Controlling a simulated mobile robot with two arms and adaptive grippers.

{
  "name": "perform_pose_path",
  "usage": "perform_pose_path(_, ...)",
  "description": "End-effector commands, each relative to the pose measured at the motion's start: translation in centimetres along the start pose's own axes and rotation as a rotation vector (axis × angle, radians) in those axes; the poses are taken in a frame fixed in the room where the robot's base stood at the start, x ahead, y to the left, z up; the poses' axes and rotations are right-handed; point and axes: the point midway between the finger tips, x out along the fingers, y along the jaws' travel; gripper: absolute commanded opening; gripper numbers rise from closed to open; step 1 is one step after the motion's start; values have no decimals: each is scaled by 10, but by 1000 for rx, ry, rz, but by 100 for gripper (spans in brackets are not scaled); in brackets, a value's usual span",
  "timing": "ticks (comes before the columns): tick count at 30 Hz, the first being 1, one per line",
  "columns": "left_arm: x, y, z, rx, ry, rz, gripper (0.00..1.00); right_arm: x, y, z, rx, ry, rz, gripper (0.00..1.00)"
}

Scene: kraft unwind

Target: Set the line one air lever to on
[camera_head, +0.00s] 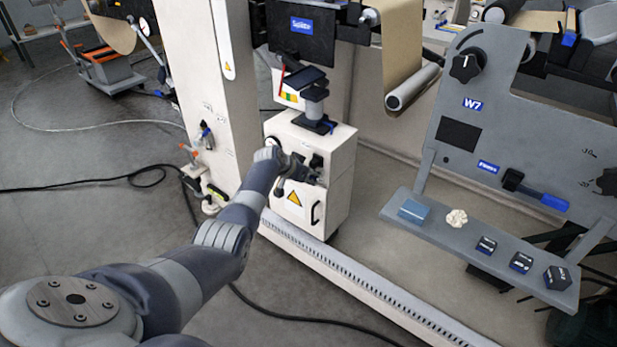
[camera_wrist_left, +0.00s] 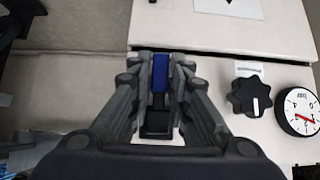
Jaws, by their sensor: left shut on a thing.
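A blue lever handle (camera_wrist_left: 160,72) with a black lower part lies between the fingers of my left gripper (camera_wrist_left: 158,88) in the left wrist view. The fingers are shut on it. In the head view, my left gripper (camera_head: 306,173) is at the front of a white cabinet (camera_head: 338,190). The hand hides most of the lever there, and I cannot read whether it is on or off. In the wrist view, a black star knob (camera_wrist_left: 250,97) and a round white gauge (camera_wrist_left: 299,110) are beside the gripper. My right gripper is not in view.
A white column (camera_head: 199,75) with small valves stands left of the cabinet. A grey W7 panel (camera_head: 490,130) at the right carries another blue lever (camera_head: 535,190) and a shelf with small blocks. A slotted rail (camera_head: 345,272) runs along the floor. Black cables lie on the floor.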

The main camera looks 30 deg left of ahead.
Motion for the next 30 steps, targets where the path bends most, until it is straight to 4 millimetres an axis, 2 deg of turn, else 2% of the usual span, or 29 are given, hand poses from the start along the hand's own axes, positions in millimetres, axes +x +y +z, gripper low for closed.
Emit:
perform_pose_path(15, 0, 0, 1, -14, -2, 12, 0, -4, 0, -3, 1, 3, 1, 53)
perform_pose_path(16, 0, 0, 1, -14, -2, 12, 23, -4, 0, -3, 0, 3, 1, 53)
perform_pose_path(30, -4, 0, 1, -11, -1, 11, 23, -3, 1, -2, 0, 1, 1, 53)
